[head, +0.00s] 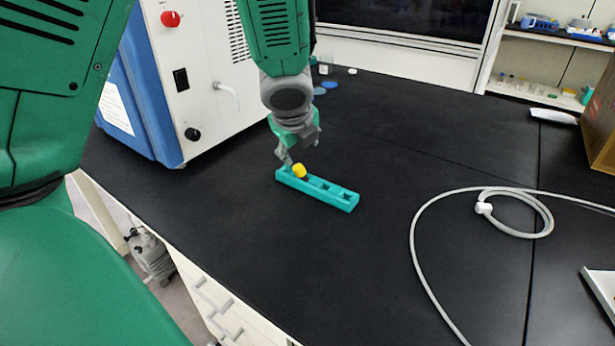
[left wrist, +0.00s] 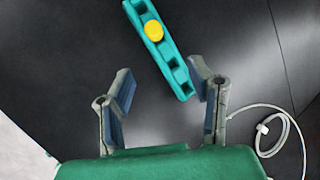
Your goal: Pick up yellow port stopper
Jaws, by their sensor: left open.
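The yellow port stopper (head: 299,170) sits in a slot near the left end of a teal holder (head: 342,198) on the black bench. In the left wrist view the stopper (left wrist: 154,30) shows as a round yellow top in the upper part of the holder (left wrist: 172,66). My left gripper (head: 290,155) is just behind and above the stopper in the head view. My right gripper is not in view.
A blue and white machine (head: 190,80) stands at the left, close to my left arm. A coiled pale hose (head: 480,190) lies on the right of the bench. A brown box (head: 602,125) is at the far right. The bench around the holder is clear.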

